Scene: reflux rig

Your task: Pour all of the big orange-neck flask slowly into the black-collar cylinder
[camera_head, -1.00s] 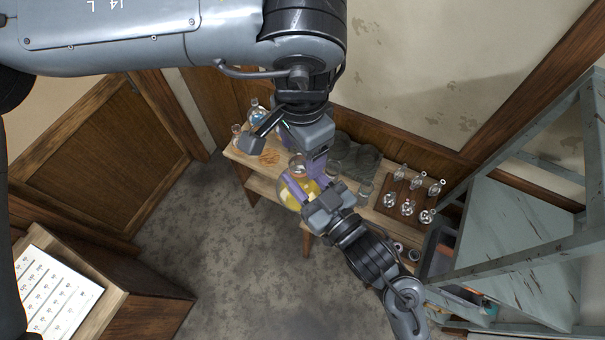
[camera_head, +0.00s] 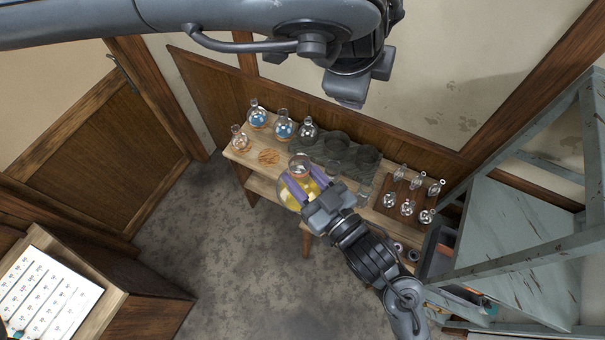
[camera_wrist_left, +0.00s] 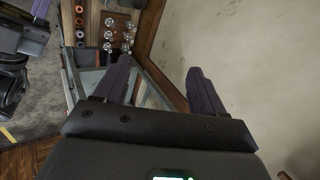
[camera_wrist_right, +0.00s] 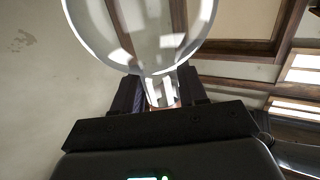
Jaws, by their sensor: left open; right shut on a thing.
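My right gripper (camera_head: 310,188) is shut on the big orange-neck flask (camera_head: 285,193) over the front edge of the table. Yellow liquid shows in the flask, and an orange ring shows above it. In the right wrist view its clear round bulb (camera_wrist_right: 140,35) fills the top, with the neck (camera_wrist_right: 163,88) between the fingers. My left gripper (camera_head: 348,100) is high up near the wall, away from the flask. Its fingers (camera_wrist_left: 158,85) are apart and empty in the left wrist view. A small clear vessel (camera_head: 364,188) stands right of the flask; I cannot tell a black collar on it.
Two blue-liquid flasks (camera_head: 257,116) (camera_head: 284,126), a clear flask (camera_head: 307,130) and an orange-tinted flask (camera_head: 238,139) stand on the table's left part. Dark round shapes (camera_head: 352,157) are behind. A brown rack (camera_head: 393,214) holds several small flasks at right. A grey metal frame (camera_head: 520,235) stands farther right.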

